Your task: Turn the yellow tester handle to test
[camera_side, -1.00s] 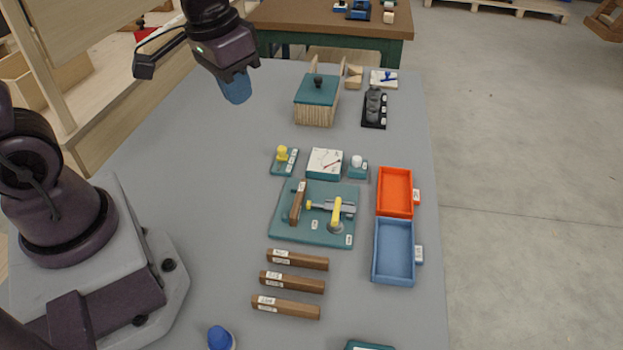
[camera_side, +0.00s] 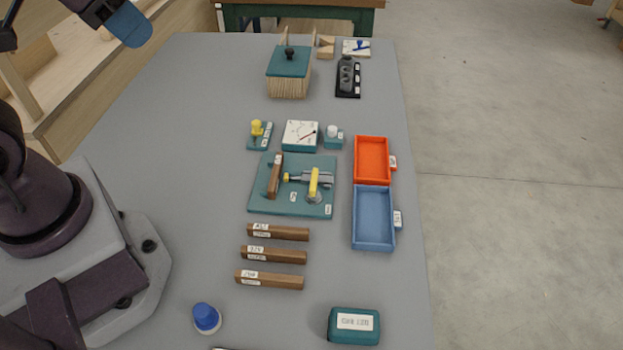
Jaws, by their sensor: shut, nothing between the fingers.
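The teal tester plate (camera_side: 262,208) lies mid-table. A yellow handle (camera_side: 314,182) on it lies across a grey metal slide, with its lower end at a round pale pivot. A yellow tip on the slide points left at a brown wooden bar (camera_side: 275,175) on the plate. Small white labels sit near the pivot, too small to read. A separate yellow knob (camera_side: 257,128) stands on a small teal base behind the plate. My gripper (camera_side: 132,24), with blue fingertips, is shut and empty at the top left, far from the plate and partly cut off by the frame.
A dial gauge (camera_side: 300,134) and a white-button box (camera_side: 333,137) sit behind the plate. Orange (camera_side: 387,178) and blue (camera_side: 389,244) trays lie right. Several labelled brown bars (camera_side: 278,232), a blue knob (camera_side: 206,318) and a teal box (camera_side: 353,337) lie in front.

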